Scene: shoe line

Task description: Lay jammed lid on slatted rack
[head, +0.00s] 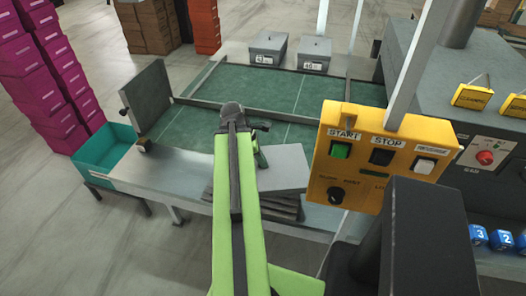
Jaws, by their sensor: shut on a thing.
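The lid (286,166) is a flat grey panel in the middle of the head view, right of my arm. My gripper (261,156) is at the lid's upper left edge and is shut on it; my arm hides most of the jaws. The slatted rack (270,208) has dark slats and shows just below and in front of the lid. The lid overlaps part of the rack in the picture. I cannot tell whether the lid touches the slats or hangs a little above them.
A yellow START/STOP control box (380,155) stands close to the right of the lid. A green conveyor belt (240,85) with two grey boxes (290,50) lies behind. A teal bin (100,150) is at left.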

